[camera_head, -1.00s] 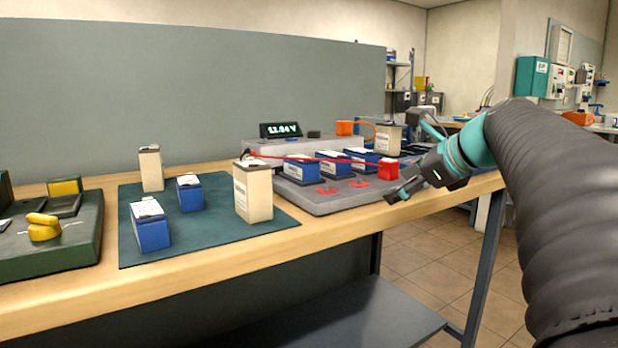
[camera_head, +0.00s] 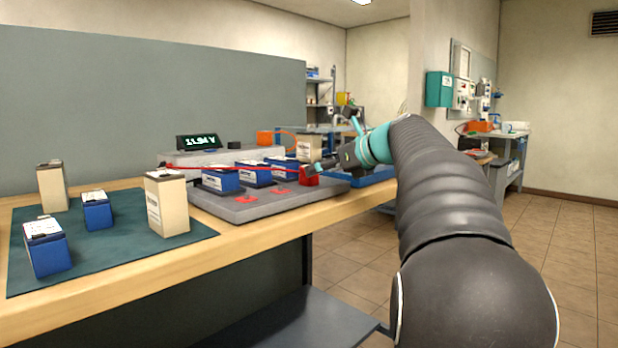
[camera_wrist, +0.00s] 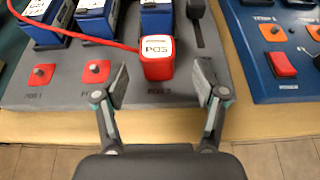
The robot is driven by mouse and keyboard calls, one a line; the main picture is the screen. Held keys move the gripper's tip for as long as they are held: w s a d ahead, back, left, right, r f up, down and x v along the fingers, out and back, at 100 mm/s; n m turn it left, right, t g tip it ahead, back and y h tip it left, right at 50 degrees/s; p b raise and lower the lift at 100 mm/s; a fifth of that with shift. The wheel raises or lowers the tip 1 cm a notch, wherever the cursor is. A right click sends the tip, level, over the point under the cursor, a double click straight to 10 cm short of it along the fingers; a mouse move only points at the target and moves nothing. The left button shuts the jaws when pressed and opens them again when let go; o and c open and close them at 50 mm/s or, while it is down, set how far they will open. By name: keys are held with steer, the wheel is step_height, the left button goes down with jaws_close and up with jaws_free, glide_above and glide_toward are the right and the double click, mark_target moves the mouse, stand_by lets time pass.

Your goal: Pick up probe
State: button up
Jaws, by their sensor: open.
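The probe is a red block (camera_wrist: 157,58) with a white "POS" label on top and a red cable running off to the left. It stands on the grey tray (camera_wrist: 122,70) in front of a blue battery in the wrist view. In the head view the red probe (camera_head: 309,176) is at the tray's right end, close to my gripper (camera_head: 312,170). My gripper (camera_wrist: 163,90) is open in the wrist view. Its two fingers are apart, with the probe centred between and beyond the fingertips. I see no finger touching it.
Blue batteries (camera_head: 221,179) stand in a row on the grey tray. A dark mat (camera_head: 120,245) at left holds cream and blue batteries. A meter (camera_head: 198,142) reads 11.94 V. A blue panel (camera_wrist: 283,88) with a red switch lies right of the tray.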

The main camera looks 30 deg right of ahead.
steer(key=shift+b+x, duration=0.45)
steer(key=shift+x, duration=2.2)
steer(key=shift+s+a, duration=0.1)
jaws_close()
